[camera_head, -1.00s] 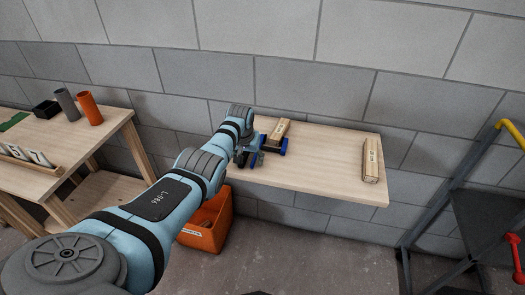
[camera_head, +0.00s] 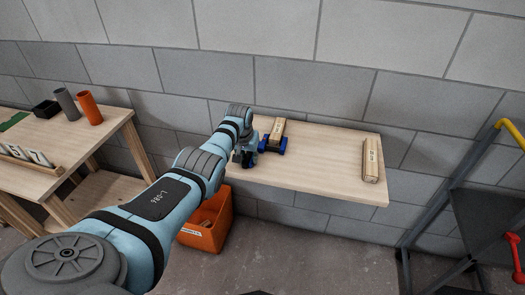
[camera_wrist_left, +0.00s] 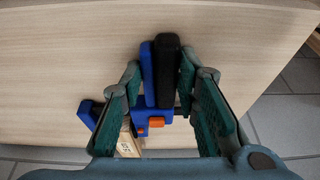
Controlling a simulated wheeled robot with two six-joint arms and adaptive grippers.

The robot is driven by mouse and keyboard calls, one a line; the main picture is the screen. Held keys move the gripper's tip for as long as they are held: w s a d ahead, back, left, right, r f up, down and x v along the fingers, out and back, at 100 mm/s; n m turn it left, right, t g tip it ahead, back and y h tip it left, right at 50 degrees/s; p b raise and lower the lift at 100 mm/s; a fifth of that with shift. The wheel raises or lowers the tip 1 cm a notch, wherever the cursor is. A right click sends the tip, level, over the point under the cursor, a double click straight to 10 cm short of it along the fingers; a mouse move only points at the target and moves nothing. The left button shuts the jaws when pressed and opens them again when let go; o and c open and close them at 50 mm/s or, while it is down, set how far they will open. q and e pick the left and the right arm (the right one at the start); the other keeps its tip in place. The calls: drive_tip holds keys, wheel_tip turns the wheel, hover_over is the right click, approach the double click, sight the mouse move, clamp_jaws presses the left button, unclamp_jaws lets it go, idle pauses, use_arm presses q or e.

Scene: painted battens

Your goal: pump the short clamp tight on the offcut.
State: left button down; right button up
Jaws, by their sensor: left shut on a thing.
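The short clamp (camera_head: 272,145) is blue and sits at the near end of the wooden offcut (camera_head: 278,127) on the wall shelf. In the left wrist view the clamp (camera_wrist_left: 147,73) shows a blue lever beside a black grip (camera_wrist_left: 167,70), with orange parts below. My left gripper (camera_head: 248,158) is at the clamp's left side. In the left wrist view the fingers of the left gripper (camera_wrist_left: 160,72) are shut on the blue lever and black grip. The labelled offcut (camera_wrist_left: 126,146) is partly hidden by the left finger. My right gripper is not in view.
Another wooden piece (camera_head: 370,160) lies at the shelf's right end; the shelf (camera_head: 322,160) between is bare. An orange crate (camera_head: 207,228) stands below. A bench (camera_head: 87,142) with cups is at left, a yellow-railed frame (camera_head: 508,130) at right.

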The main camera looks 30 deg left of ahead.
use_arm(q)
drive_tip(key=c, duration=1.3)
unclamp_jaws()
drive_tip(key=shift+d, duration=0.1)
drive_tip(key=shift+o, duration=1.3)
drive_tip(key=shift+d, duration=0.1)
drive_tip(key=shift+w+d, duration=0.15)
drive_tip(key=shift+d, duration=0.1)
drive_tip(key=shift+a, duration=0.2)
drive_tip(key=p+v, duration=0.6)
drive_tip(key=p, duration=0.3)
drive_tip(key=shift+r+p, duration=0.25)
drive_tip(key=shift+p, duration=0.1)
drive_tip(key=shift+s+r, duration=0.25)
